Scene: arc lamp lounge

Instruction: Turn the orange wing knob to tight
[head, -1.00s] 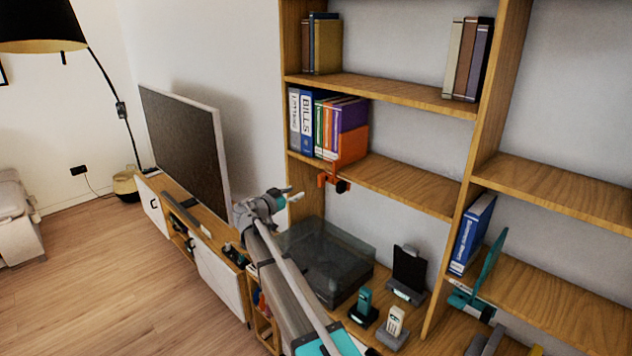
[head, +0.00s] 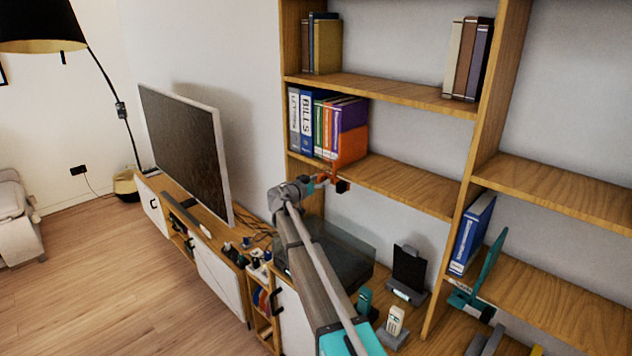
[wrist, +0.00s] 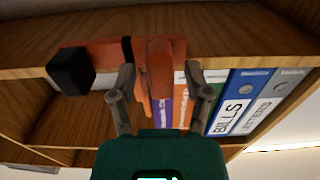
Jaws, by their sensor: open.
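An orange clamp (head: 350,150) grips the edge of the middle shelf beside the binders. Its orange wing knob (wrist: 160,62) shows in the wrist view, between my two fingers. A black block (wrist: 72,71) is on the clamp, left of the knob. My gripper (wrist: 162,80) is open, with one finger on each side of the knob; I cannot tell whether either touches it. In the head view my gripper (head: 316,183) is just left of the knob, below the shelf edge, and partly covers that area.
A dark translucent box (head: 345,255), a black stand (head: 408,275) and handsets lie on the lower surface. The television (head: 185,150) is to the left. The shelf (head: 410,188) right of the clamp is bare.

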